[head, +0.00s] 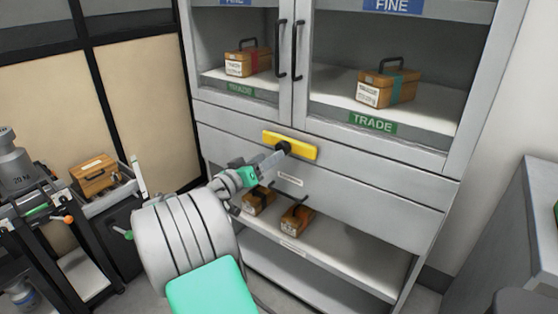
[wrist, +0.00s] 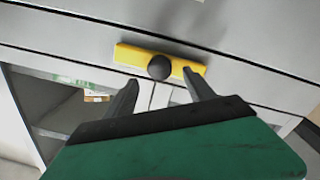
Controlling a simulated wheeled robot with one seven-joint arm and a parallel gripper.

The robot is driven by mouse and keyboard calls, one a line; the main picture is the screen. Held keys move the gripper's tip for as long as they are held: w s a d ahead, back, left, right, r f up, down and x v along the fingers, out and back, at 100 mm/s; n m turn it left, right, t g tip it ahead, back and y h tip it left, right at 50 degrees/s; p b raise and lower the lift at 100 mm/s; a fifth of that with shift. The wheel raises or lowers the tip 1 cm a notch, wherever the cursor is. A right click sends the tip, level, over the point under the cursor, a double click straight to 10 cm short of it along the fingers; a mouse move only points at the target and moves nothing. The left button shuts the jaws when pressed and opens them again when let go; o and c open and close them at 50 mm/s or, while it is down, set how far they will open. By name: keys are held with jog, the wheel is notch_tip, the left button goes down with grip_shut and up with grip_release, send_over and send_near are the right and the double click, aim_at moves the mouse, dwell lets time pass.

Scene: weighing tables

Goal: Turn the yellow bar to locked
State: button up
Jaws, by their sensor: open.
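The yellow bar (head: 303,148) is mounted on the grey cabinet's front, just below the glass doors. In the head view it lies near horizontal, running along the cabinet front. In the wrist view the yellow bar (wrist: 135,56) has a dark round knob (wrist: 159,67) at its middle. My gripper (head: 277,158) reaches up to the bar from the lower left. In the wrist view its two fingers (wrist: 163,82) are apart, pointing at the bar, with the knob between and just beyond their tips. I cannot tell whether the fingers touch anything. No lock marking is readable.
The cabinet (head: 370,190) has glass doors with black handles (head: 290,50) above and an open shelf with wooden boxes (head: 295,219) below. A black trolley with a wooden box (head: 93,174) stands at left. A grey counter (head: 510,240) stands at right.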

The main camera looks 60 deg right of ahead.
aim_at(285, 146)
jog(key=d, duration=0.2)
jog(key=s+d, duration=0.1)
jog(key=d, duration=0.2)
jog(key=shift+s+d, duration=0.1)
jog(key=shift+d, duration=0.25)
grip_shut()
dwell(0.6)
